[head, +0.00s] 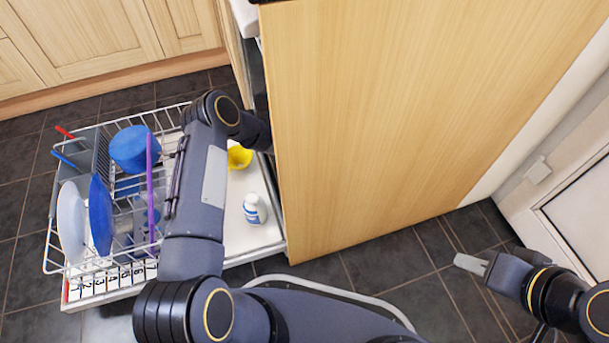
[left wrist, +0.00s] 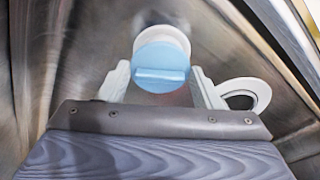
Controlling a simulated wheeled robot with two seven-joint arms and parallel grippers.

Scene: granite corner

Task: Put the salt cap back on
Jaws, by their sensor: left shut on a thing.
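A blue salt cap (left wrist: 160,68) with a raised bar across its face and a white rim behind it shows in the left wrist view. My left gripper (left wrist: 162,88) is shut on the cap, with a pale finger on each side. A white ring around a dark hole (left wrist: 246,95), likely the salt opening, lies right of the cap, partly hidden by a finger. In the head view my left arm reaches into the dishwasher, and its gripper is hidden. My right gripper (head: 472,264) hangs over the floor at the right, apart from everything; I cannot tell its opening.
The dishwasher's pulled-out rack (head: 75,270) holds plates and a blue bowl (head: 134,149). A white bottle (head: 254,208) and a yellow bowl or funnel (head: 239,157) are on the open door (head: 243,236). A wooden panel (head: 400,110) stands right of my left arm. Dark floor is clear at right.

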